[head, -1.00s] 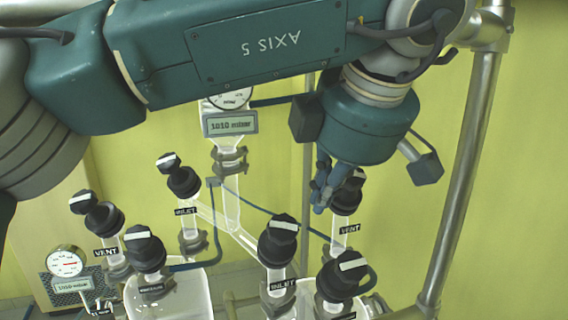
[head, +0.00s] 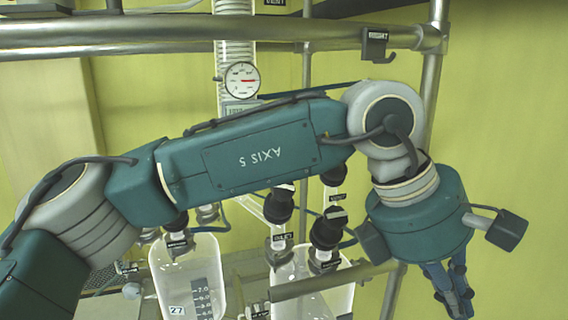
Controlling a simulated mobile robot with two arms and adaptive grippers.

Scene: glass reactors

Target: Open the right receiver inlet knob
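The right receiver's inlet knob (head: 278,207) is a black knob above an INLET label, on a glass neck of the right receiver (head: 338,300). My arm hides part of its top. My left gripper (head: 452,300) hangs at the lower right, well to the right of the knobs and apart from them. Its fingers point down and sit close together, seen from a steep angle, so I cannot tell whether they are open. My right gripper is out of view.
Another black knob (head: 328,228) stands just right of the inlet knob, and a vent knob (head: 334,175) behind it. The left receiver (head: 188,275) stands to the left. A metal rail (head: 320,280) crosses in front of the right receiver. A steel post (head: 432,90) rises behind my arm.

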